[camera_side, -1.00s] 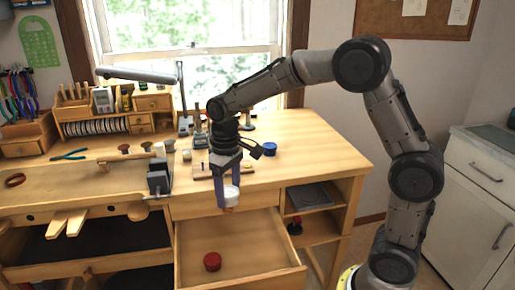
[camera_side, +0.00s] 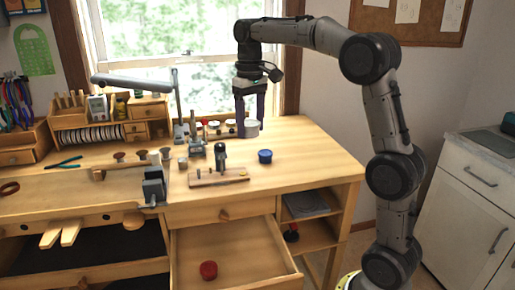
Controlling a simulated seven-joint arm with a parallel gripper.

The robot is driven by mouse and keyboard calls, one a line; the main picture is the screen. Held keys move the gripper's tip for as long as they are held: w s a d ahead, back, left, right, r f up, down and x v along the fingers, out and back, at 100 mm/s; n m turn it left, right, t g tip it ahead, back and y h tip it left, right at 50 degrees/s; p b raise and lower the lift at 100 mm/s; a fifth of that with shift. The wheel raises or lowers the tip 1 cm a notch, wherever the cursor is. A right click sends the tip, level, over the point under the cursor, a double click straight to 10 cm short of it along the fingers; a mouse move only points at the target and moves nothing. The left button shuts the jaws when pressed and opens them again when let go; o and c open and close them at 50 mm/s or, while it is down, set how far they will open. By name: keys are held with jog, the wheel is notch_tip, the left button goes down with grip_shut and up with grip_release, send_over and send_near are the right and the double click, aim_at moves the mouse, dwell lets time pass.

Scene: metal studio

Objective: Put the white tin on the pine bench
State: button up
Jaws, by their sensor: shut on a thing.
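My gripper (camera_side: 250,122) is above the back part of the pine bench (camera_side: 300,165), to the right of the window-side tools. Its two dark fingers point down and are shut on the white tin (camera_side: 252,130). The tin is upright between the fingertips. I cannot tell whether its base touches the bench top or hangs just above it. The fingers hide part of its sides.
A blue tin (camera_side: 265,156) stands on the bench in front of the white tin. A wooden block with a dark upright tool (camera_side: 221,157) is left of it. A red tin (camera_side: 208,270) lies in the open drawer (camera_side: 235,253). The bench's right side is clear.

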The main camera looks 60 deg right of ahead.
jog(key=s+d+m, duration=0.4)
jog(key=s+d, duration=0.3)
jog(key=d, duration=0.5)
jog(key=s+d+m, duration=0.4)
jog(key=s+d, duration=0.2)
jog(key=d, duration=0.6)
send_over(312, 148)
jog(key=f, duration=1.4)
jog(key=shift+s+a, duration=0.2)
jog(key=shift+s, duration=0.05)
jog(key=shift+w+d+f, duration=0.3)
jog(key=shift+d+f, duration=0.05)
jog(key=shift+f, duration=1.75)
jog(key=shift+f, duration=0.1)
